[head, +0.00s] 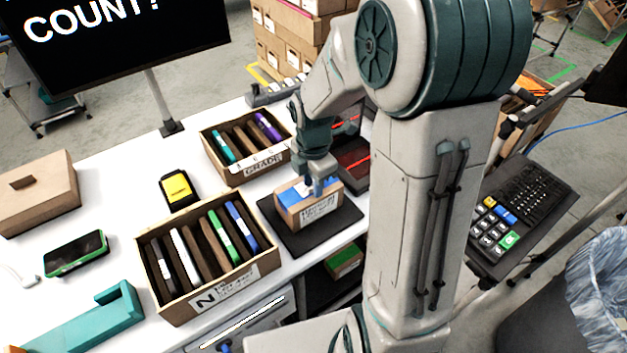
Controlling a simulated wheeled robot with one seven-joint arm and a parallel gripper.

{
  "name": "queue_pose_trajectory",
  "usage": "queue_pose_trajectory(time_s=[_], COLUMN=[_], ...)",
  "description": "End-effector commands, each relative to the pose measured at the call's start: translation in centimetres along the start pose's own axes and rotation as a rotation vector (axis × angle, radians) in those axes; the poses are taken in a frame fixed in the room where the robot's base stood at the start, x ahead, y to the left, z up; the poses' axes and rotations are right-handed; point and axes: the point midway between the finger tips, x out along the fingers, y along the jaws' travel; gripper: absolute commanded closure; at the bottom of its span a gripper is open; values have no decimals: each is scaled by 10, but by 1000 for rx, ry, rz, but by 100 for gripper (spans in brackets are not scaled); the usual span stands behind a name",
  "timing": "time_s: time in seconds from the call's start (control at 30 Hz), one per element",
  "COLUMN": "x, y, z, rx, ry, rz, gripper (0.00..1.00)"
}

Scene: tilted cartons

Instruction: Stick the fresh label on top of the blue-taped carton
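The blue-taped carton (293,214) is a small brown box on a black pad near the table's right edge. Blue tape shows on its top, and a white printed label (319,213) is on its front side. My gripper (319,188) points down at the carton's top, at or just above it. Its fingers are small here and partly merge with the blue tape, so I cannot tell whether they are open or touching.
The black pad (342,222) lies under the carton. A bin of upright items marked "GRADE" (265,163) stands behind it, and one marked "N" (207,301) at front left. A yellow-topped black object (179,187) and a green-edged device (76,253) lie further left.

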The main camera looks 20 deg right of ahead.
Motion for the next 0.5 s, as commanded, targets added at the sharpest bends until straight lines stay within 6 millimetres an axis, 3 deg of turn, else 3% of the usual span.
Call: queue_pose_trajectory(time_s=[0.27, 0.5], x=[-14, -65], y=[1, 1], z=[0, 0], rx=[1, 0], ry=[-2, -3], rz=[4, 7], gripper=[73, 73])
